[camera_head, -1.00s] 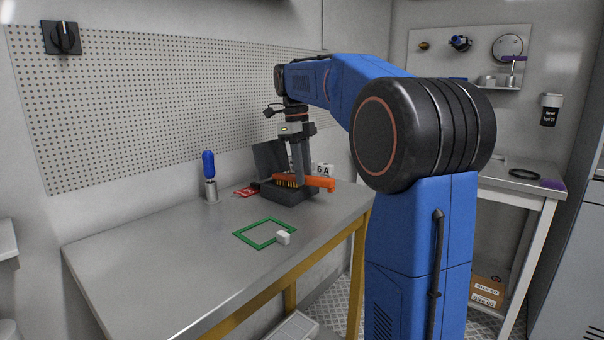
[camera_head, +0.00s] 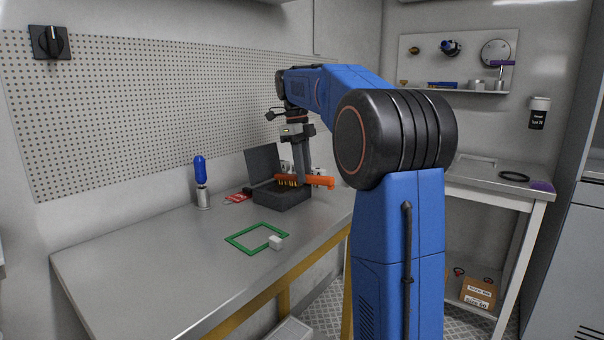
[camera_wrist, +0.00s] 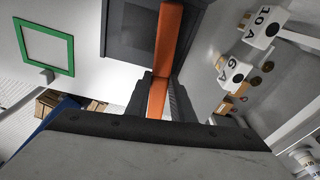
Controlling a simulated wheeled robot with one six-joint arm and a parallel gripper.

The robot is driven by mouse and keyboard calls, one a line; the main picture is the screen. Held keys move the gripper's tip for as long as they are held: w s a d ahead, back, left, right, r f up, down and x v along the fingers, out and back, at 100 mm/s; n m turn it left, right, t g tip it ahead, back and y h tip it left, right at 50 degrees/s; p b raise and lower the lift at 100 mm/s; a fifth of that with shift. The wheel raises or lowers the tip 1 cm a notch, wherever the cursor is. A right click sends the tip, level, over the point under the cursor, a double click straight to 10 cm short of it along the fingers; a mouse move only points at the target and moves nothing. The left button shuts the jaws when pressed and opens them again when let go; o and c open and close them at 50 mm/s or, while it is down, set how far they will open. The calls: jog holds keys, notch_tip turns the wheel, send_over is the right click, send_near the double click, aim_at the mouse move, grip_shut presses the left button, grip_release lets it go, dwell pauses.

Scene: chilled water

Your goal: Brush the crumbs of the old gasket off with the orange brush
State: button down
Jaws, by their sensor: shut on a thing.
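My gripper (camera_head: 303,178) is shut on the orange brush (camera_head: 319,181). The brush lies level with its pale yellow bristles pointing down. It is over the dark grey box (camera_head: 282,198), whose lid (camera_head: 262,163) stands open. I cannot tell whether the bristles touch the box. In the wrist view the orange brush (camera_wrist: 168,38) runs between my gripper's fingers (camera_wrist: 157,97) and across the grey box (camera_wrist: 125,32). No crumbs can be made out in either view.
A green square frame (camera_head: 240,247) lies on the metal bench (camera_head: 170,270) with a small white block (camera_head: 276,242) at its corner. A blue-topped bottle (camera_head: 201,185) and a red tag (camera_head: 237,198) are left of the box. White numbered blocks (camera_wrist: 234,75) stand beyond it.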

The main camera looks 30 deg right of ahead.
jog(key=shift+s, duration=0.15)
jog(key=shift+s+d, duration=0.35)
jog(key=shift+s, duration=0.25)
jog(key=shift+w, duration=0.15)
jog(key=shift+w+a+f, duration=0.2)
jog(key=shift+w+a, duration=0.15)
jog(key=shift+w, duration=0.25)
jog(key=shift+s, duration=0.15)
jog(key=shift+s+d+r, duration=0.1)
jog(key=shift+s+d, duration=0.25)
jog(key=shift+s, duration=0.25)
